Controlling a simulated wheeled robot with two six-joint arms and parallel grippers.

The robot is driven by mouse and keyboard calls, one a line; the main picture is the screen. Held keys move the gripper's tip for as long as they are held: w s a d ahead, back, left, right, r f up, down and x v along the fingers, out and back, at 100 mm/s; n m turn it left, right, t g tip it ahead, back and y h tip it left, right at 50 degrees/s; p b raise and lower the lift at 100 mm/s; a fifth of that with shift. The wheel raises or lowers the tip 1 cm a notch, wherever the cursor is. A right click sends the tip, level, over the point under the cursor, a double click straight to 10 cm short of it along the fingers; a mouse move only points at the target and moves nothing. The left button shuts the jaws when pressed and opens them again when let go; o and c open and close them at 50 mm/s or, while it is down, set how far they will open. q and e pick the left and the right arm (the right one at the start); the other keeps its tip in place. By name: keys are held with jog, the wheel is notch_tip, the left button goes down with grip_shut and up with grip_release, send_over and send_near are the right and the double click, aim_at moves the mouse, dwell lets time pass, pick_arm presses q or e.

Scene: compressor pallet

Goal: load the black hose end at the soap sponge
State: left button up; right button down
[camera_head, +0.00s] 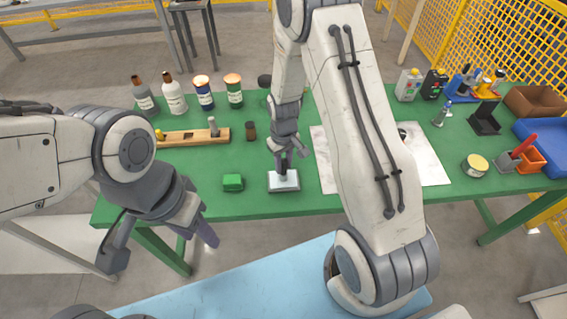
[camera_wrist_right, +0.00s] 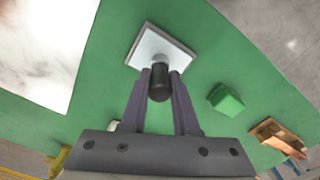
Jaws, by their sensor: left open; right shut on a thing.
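A pale square pad (camera_head: 284,184), which looks like the soap sponge, lies near the front edge of the green table. It also shows in the right wrist view (camera_wrist_right: 147,45). My right gripper (camera_head: 284,165) is over this pad, shut on the black hose end (camera_wrist_right: 160,83), a short dark cylinder between its fingers (camera_wrist_right: 160,75). The hose end's lower grey part meets or nearly meets the pad; I cannot tell whether it touches. My left gripper (camera_head: 163,243) is open and empty, in front of the table at the left.
A small green block (camera_head: 233,183) lies just left of the pad. A wooden rack (camera_head: 192,137) and several bottles stand behind it. A white marbled sheet (camera_head: 429,160) lies right of the pad, partly hidden by my right arm. A blue bin (camera_head: 542,140) is at the far right.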

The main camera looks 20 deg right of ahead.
jog(key=shift+r+p, duration=2.75)
jog(key=shift+r, duration=0.75)
jog(key=shift+f, duration=0.15)
